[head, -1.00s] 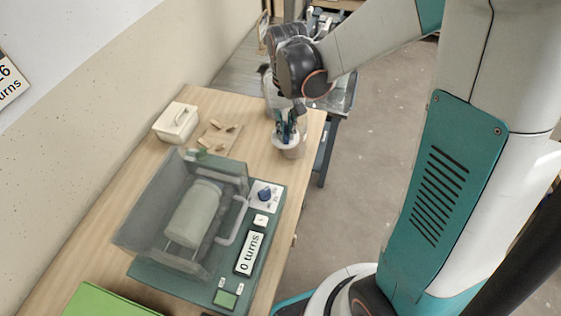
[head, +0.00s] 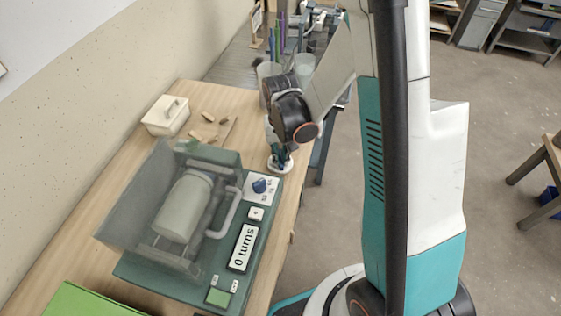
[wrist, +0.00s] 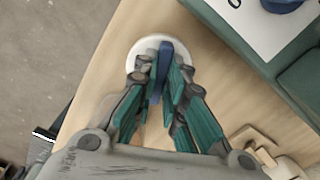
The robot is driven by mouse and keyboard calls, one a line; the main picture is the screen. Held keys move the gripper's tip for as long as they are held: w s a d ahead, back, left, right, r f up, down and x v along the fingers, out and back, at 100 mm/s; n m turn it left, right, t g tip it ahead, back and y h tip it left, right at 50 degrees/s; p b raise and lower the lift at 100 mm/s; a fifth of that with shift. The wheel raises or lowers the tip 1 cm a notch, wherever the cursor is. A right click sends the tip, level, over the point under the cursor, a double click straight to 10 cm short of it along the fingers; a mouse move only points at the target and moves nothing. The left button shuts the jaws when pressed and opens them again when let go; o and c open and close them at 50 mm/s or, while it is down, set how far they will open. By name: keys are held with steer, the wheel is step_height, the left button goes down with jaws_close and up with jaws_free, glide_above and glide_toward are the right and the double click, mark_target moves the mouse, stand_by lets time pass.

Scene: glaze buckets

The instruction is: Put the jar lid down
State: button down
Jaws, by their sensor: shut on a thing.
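The jar lid (wrist: 146,50) is a white disc with a blue upright grip across its top. It also shows in the head view (head: 281,166), near the table's right edge beyond the machine. My gripper (wrist: 160,72) is shut on the blue grip, with a finger on each side. In the head view my gripper (head: 279,152) points down at the lid, partly hidden by my wrist. The lid is low over the table (head: 262,235) or touching it; I cannot tell which. A pale cylindrical jar (head: 183,207) lies on its side in the machine.
The green machine (head: 135,268) has a clear raised guard (head: 130,205), a blue knob (head: 260,186) and a "0 turns" display (head: 243,247). A cream lidded box (head: 166,117) and a board with small pieces (head: 225,131) stand behind. Clear containers stand beyond the table.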

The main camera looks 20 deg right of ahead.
steer(key=shift+f, duration=1.25)
steer(key=shift+b, duration=0.3)
steer(key=shift+f, duration=0.15)
steer(key=c, duration=1.7)
jaws_free()
steer(key=shift+o, duration=0.2)
